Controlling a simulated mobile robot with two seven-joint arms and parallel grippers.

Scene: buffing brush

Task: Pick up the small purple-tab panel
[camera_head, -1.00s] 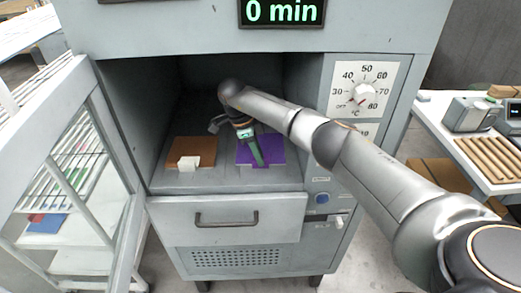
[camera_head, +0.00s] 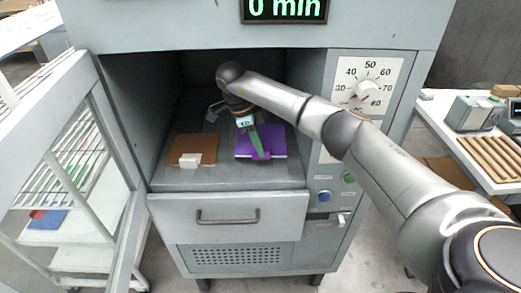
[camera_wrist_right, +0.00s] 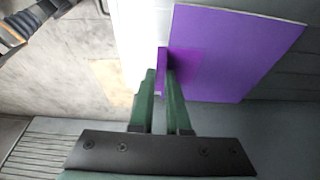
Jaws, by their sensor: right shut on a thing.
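The purple panel (camera_head: 273,143) is inside the open grey cabinet, on the right of its floor, and its front edge shows white. Its small purple tab (camera_wrist_right: 162,70) is between the green fingers of my right gripper (camera_wrist_right: 160,78) in the right wrist view. My right gripper (camera_head: 259,152) is shut on that tab. The panel looks slightly raised at its front edge, but I cannot tell whether it is fully clear of the floor. My left gripper is not in view.
A brown panel (camera_head: 203,147) with a white tab (camera_head: 189,160) lies to the left on the cabinet floor. The cabinet door (camera_head: 75,150) stands open at left. A drawer with a handle (camera_head: 228,217) is below. The control dial (camera_head: 366,92) is at right.

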